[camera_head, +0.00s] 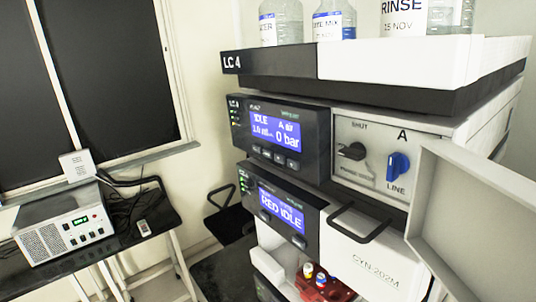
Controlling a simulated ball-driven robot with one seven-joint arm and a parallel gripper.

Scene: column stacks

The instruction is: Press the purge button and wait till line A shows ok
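The upper module's display (276,131) reads "IDLE", "A air" and "0 bar", with a flow figure that looks like 1.0. A row of small dark buttons (279,158) sits below it; their labels are too small to read. To the right, a light panel (372,190) carries a black knob (352,151) under the word "SHUT", with small lettering below it that may read "PURGE". A blue knob (398,166) sits between the letter "A" and the word "LINE". My gripper is not in view.
A lower module's display (281,208) reads "RED IDLE". A black handle (358,223) and a pale open panel (478,215) stick out at the right. Bottles (334,20) stand on the top tray (272,62). A white instrument (62,228) is on the left bench.

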